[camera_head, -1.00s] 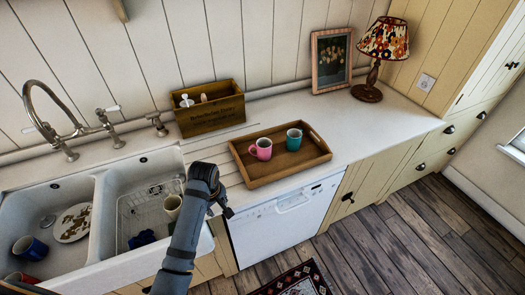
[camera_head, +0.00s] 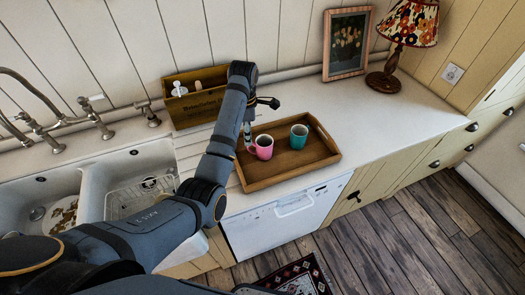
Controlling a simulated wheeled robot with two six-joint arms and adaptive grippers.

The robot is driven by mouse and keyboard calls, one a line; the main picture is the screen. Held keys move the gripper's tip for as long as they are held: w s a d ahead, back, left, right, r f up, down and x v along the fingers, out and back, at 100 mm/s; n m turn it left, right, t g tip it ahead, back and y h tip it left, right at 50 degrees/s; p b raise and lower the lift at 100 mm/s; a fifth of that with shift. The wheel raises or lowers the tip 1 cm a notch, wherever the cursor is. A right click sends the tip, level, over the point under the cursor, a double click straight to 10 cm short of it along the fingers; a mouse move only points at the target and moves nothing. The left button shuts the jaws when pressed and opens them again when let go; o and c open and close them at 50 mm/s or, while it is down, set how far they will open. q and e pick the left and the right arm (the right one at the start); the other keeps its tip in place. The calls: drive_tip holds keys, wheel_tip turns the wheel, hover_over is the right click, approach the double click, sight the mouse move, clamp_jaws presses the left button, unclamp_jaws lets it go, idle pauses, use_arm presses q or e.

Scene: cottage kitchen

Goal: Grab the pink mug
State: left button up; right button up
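The pink mug (camera_head: 263,148) stands upright in the left part of a wooden tray (camera_head: 268,180) on the counter, its dark opening upward and its handle toward the left. A teal mug (camera_head: 298,137) stands to its right in the same tray. My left gripper (camera_head: 250,122) is just behind and to the left of the pink mug, above the tray's left side. Its fingers are partly hidden by my arm, so I cannot tell their opening or whether they touch the mug. My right gripper is not in view.
A wooden box (camera_head: 195,104) stands against the wall behind my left arm. A lamp (camera_head: 405,38) and a framed picture (camera_head: 346,43) stand at the back right. The double sink (camera_head: 130,182) is on the left. The counter right of the tray is clear.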

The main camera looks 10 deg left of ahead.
sight(260, 148)
use_arm(q)
drive_tip(key=f+b, duration=0.1)
drive_tip(key=f, duration=0.1)
drive_tip(key=w+f+b, duration=0.1)
drive_tip(key=f, duration=0.1)
drive_tip(key=shift+f, duration=0.1)
drive_tip(key=shift+w+f+p, duration=0.15)
drive_tip(key=shift+f+p, duration=0.3)
drive_tip(key=shift+p, duration=0.15)
wheel_tip(260, 148, down, 3)
drive_tip(key=shift+r+p, duration=0.15)
drive_tip(key=shift+p, duration=0.3)
drive_tip(key=shift+f, duration=0.6)
drive_tip(key=c, duration=0.5)
drive_tip(key=shift+c, duration=1.4)
clamp_jaws()
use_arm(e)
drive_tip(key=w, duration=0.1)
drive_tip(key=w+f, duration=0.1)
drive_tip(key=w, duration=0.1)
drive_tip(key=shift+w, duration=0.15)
